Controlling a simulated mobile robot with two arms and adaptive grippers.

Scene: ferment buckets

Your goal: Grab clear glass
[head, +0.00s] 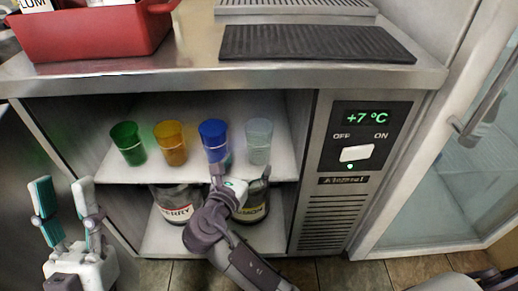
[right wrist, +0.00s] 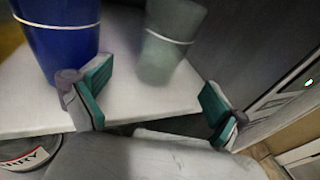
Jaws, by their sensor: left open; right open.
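The clear glass (head: 258,141) is a pale, see-through tumbler with a white band. It stands upright at the right end of the upper shelf row and also shows in the right wrist view (right wrist: 169,45). My right gripper (right wrist: 155,105) is open and empty, with the clear glass beyond its fingers and roughly between them. In the head view my right gripper (head: 236,185) is at the shelf's front, partly hidden by its own arm. My left gripper (head: 68,215) is open and empty at the far left, outside the cabinet.
A blue glass (head: 213,136) stands just left of the clear one, with orange (head: 171,143) and green (head: 128,143) glasses further left. The white shelf (head: 115,170) is above two labelled buckets. A control panel (head: 357,145) is right of the opening.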

